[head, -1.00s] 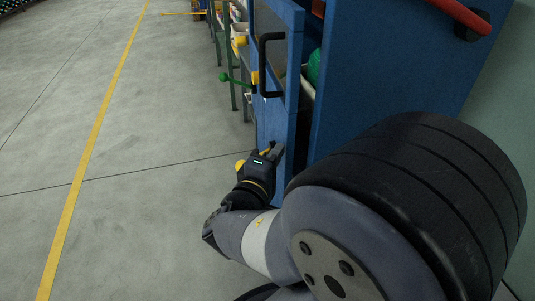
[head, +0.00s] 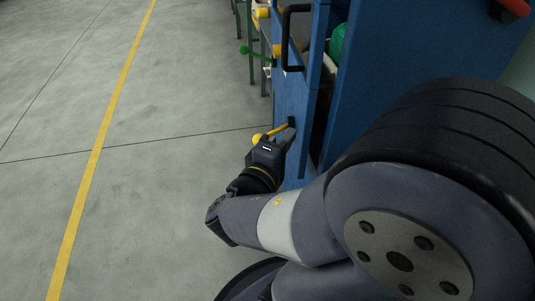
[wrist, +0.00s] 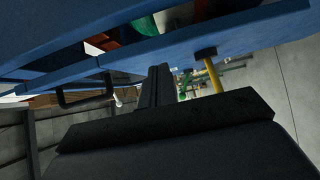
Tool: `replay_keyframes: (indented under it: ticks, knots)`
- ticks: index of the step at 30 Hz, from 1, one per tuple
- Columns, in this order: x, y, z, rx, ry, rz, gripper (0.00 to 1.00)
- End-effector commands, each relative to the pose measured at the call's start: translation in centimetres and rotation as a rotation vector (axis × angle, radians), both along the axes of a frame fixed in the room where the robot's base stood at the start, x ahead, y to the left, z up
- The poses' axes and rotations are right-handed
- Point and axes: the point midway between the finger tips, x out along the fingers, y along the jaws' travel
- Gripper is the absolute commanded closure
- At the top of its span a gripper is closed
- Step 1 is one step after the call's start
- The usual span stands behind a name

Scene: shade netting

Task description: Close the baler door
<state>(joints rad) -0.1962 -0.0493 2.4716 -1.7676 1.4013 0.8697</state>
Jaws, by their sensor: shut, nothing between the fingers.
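The baler door (head: 292,100) is a blue panel with a black bar handle (head: 287,38), in the head view right of centre. It stands ajar, with a dark gap between it and the blue baler body (head: 415,60). A yellow lever (head: 272,132) with a black mount sits on the door's outer face; the wrist view also shows it (wrist: 213,74). My gripper (head: 284,143) is at the door's lower outer face, just below the lever. Its fingers are shut and empty, pointing toward the door in the wrist view (wrist: 158,84). I cannot tell whether they touch it.
A green ball (head: 338,42) and white material show inside the gap. A green-knobbed lever (head: 246,50) and a rack stand beyond the door. Open concrete floor with a yellow line (head: 97,150) lies left.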

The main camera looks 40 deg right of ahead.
Motion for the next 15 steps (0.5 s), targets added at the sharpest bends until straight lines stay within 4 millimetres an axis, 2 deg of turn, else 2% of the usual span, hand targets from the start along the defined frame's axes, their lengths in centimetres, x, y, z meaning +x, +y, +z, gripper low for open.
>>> replay_keyframes:
  ticks: [15]
  knots:
    - [-1.8,3.9,0.0,0.000,0.001,0.005,1.00]
